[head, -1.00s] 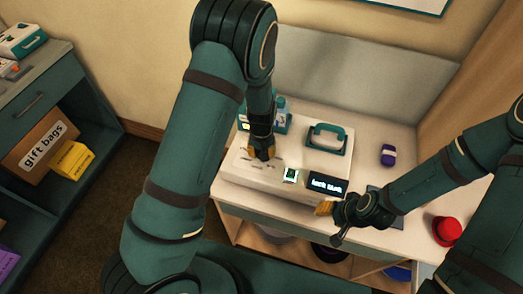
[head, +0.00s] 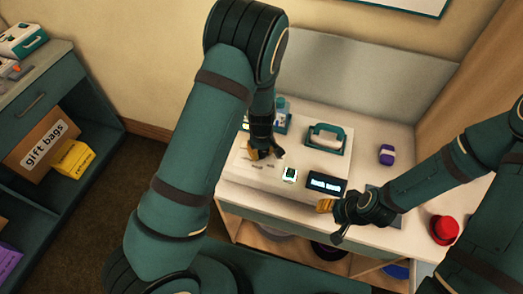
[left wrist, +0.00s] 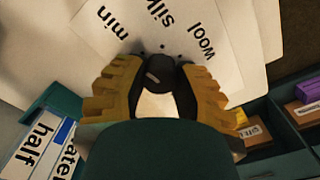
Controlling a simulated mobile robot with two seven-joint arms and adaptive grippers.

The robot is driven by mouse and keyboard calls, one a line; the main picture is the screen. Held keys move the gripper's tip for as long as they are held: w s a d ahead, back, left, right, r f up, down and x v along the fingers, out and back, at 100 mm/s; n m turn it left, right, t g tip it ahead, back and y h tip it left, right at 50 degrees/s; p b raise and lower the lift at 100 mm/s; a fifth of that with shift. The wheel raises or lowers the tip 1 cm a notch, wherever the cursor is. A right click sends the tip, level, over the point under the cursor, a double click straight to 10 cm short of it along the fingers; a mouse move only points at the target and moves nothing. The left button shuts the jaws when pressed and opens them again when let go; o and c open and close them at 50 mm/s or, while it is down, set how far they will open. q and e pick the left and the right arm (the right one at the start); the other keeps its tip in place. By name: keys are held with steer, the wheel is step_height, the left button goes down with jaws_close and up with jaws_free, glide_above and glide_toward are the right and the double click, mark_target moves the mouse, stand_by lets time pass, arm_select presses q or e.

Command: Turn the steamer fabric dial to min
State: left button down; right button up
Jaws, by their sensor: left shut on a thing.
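The white steamer panel (head: 235,165) lies on the table in the head view. My left gripper (head: 264,153) points down at its left part. In the left wrist view, the dark round fabric dial (left wrist: 160,70) sits between the two yellow fingers of that gripper (left wrist: 158,90), which is shut on it. The dial has a short pale mark on its left part; I cannot tell for sure which label it points at. The labels min (left wrist: 112,22), silk (left wrist: 160,12) and wool (left wrist: 200,45) fan out around it. My right gripper (head: 325,206) is at the panel's front right edge; its opening is unclear.
A dark display (head: 326,184) and a small white-and-green tile (head: 289,175) are on the panel. A teal handled thing (head: 326,137) stands behind. A purple item (head: 386,155) and a red one (head: 444,229) are to the right. A shelf (head: 45,90) stands at left.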

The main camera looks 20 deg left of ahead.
mark_target(262, 152)
arm_select(q)
steer(key=shift+s, duration=0.1)
steer(key=c, duration=0.6)
jaws_free()
step_height(262, 152, up, 12)
stand_by(0.6)
